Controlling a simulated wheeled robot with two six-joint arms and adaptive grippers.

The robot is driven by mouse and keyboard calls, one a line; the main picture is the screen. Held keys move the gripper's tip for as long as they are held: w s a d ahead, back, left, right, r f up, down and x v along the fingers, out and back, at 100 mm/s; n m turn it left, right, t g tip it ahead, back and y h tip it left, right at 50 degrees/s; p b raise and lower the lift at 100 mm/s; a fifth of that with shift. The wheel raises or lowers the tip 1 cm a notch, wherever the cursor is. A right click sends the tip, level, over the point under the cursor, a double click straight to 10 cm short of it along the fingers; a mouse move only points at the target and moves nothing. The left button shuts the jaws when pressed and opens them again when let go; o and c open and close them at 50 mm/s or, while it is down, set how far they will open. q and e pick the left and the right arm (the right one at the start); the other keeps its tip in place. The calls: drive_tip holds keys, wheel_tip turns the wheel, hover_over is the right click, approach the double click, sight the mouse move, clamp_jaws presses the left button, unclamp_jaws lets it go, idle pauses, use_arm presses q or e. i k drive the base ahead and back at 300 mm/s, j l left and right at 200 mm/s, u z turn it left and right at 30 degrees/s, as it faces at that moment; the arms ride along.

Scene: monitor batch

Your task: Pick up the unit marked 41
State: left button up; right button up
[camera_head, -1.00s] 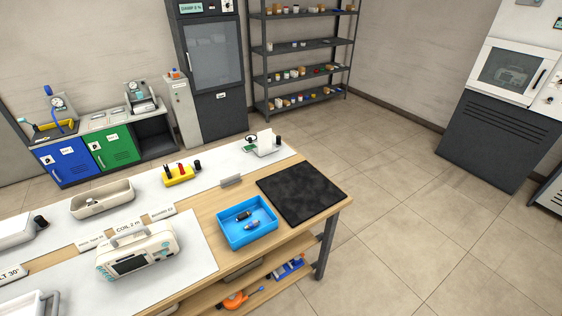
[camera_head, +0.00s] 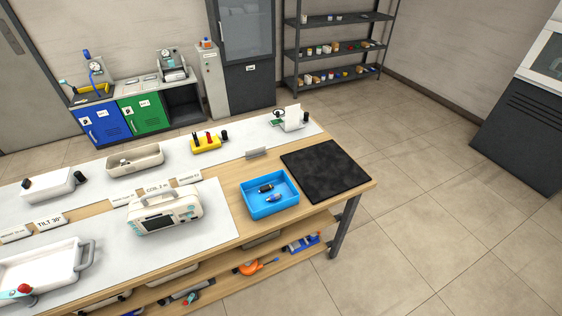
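A cream monitor unit with a carry handle and dark screen (camera_head: 165,209) stands on the white mat on the workbench. No number 41 can be read on it or anywhere else in view. Neither of my grippers is in view.
The workbench holds a blue tray with two small dark items (camera_head: 273,209), a black mat (camera_head: 325,170), a white tray (camera_head: 40,268), a beige bin (camera_head: 135,161) and a yellow tool holder (camera_head: 206,145). Small signs include "TILT 30°" (camera_head: 49,221). Shelves (camera_head: 333,52) stand behind. Tiled floor is free at right.

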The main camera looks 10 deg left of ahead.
sight(166, 208)
drive_tip(key=u, duration=1.45)
drive_tip(key=i+j+z, duration=0.2)
drive_tip(key=j, duration=0.5)
drive_tip(key=j+z, duration=0.2)
drive_tip(key=j, duration=0.5)
drive_tip(key=i+j+z, duration=0.2)
drive_tip(key=j, duration=0.55)
drive_tip(key=k, duration=0.1)
